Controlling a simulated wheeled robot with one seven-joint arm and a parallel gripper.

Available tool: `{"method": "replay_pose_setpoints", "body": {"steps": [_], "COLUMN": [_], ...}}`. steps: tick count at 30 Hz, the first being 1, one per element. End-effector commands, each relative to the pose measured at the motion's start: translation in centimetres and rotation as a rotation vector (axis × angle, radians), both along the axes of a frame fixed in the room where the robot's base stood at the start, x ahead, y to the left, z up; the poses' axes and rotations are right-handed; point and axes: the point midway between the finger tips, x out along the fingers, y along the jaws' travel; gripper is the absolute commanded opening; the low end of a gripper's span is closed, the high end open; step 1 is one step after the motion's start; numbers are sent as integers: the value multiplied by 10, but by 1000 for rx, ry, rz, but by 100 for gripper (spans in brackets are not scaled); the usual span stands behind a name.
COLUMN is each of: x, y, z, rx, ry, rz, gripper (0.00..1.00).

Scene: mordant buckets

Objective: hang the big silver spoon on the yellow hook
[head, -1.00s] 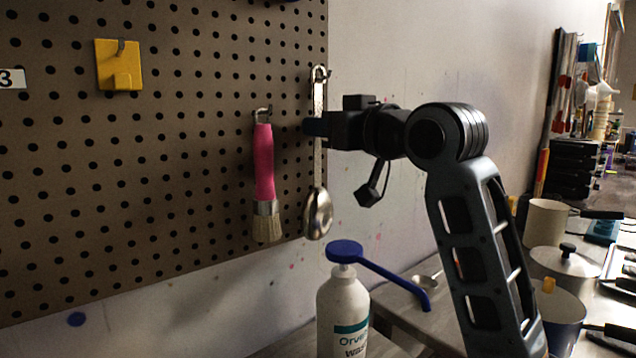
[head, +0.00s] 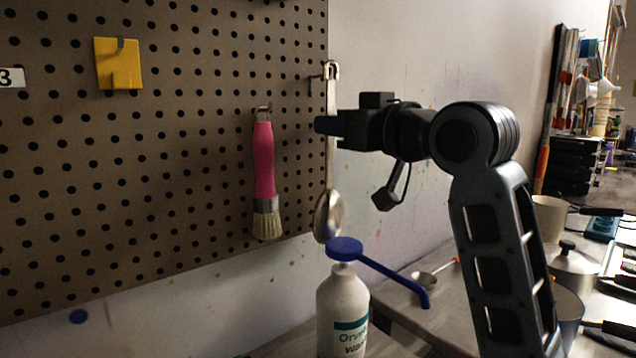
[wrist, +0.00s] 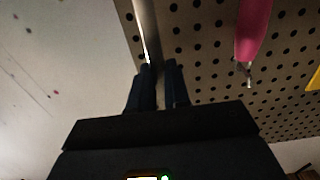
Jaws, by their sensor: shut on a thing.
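The big silver spoon (head: 331,212) hangs upright, bowl down, by the right edge of the pegboard. My gripper (head: 322,124) is shut on its handle, partly hiding it. In the wrist view, the handle (wrist: 146,32) runs up from between my two dark fingers (wrist: 162,88). The spoon's top end is just right of a small metal peg hook (head: 315,77); I cannot tell whether they still touch. The yellow hook (head: 118,64) is on the pegboard at the upper left, with nothing hanging on it.
A pink-handled brush (head: 264,165) hangs on the pegboard (head: 190,180) between the spoon and the yellow hook. A white bottle with a blue pump (head: 343,300) stands below the spoon. Cups and pots (head: 572,262) stand on the bench at right. The board around the yellow hook is clear.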

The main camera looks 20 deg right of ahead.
Motion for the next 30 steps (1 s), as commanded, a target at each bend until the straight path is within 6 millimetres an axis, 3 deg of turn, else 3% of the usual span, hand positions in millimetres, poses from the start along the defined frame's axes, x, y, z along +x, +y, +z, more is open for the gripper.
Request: {"method": "replay_pose_setpoints", "body": {"steps": [30], "x": [-42], "y": [-14], "z": [0], "rx": [0], "ry": [0], "rz": [0], "gripper": [0]}}
